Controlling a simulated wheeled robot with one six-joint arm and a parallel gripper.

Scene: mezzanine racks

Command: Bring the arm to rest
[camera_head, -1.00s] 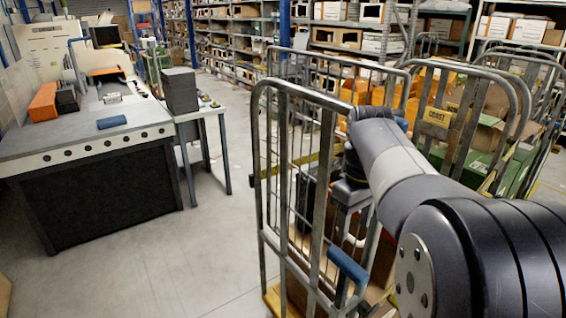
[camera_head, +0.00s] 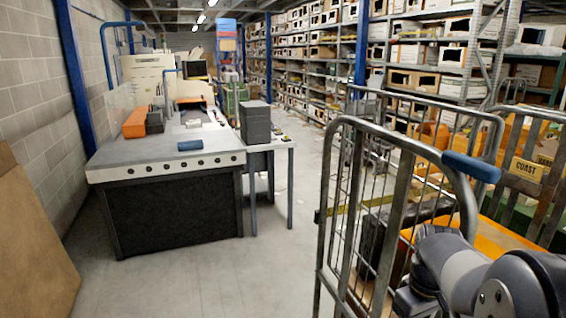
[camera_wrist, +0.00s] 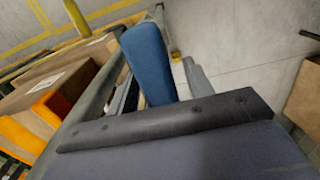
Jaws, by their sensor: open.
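My arm (camera_head: 465,275) is folded low at the bottom right of the head view, beside the mesh side of a grey roll cage (camera_head: 345,135). My gripper (camera_head: 412,302) is partly cut off at the lower edge there, and its fingertips are hidden. In the wrist view, a dark bar with screws and a grey-purple surface of my gripper (camera_wrist: 165,122) fill the bottom. The gripper is open and nothing shows held. A blue padded piece (camera_wrist: 148,62) stands beyond the bar, close to a grey cage tube; I cannot tell whether they touch.
A blue pad (camera_head: 470,166) sits at the cage's top corner. Cartons and orange bins fill neighbouring cages at right. A workbench (camera_head: 165,150) with a dark front stands at left, a brown board (camera_head: 35,240) at the left edge. Open floor (camera_head: 265,275) lies between bench and cage.

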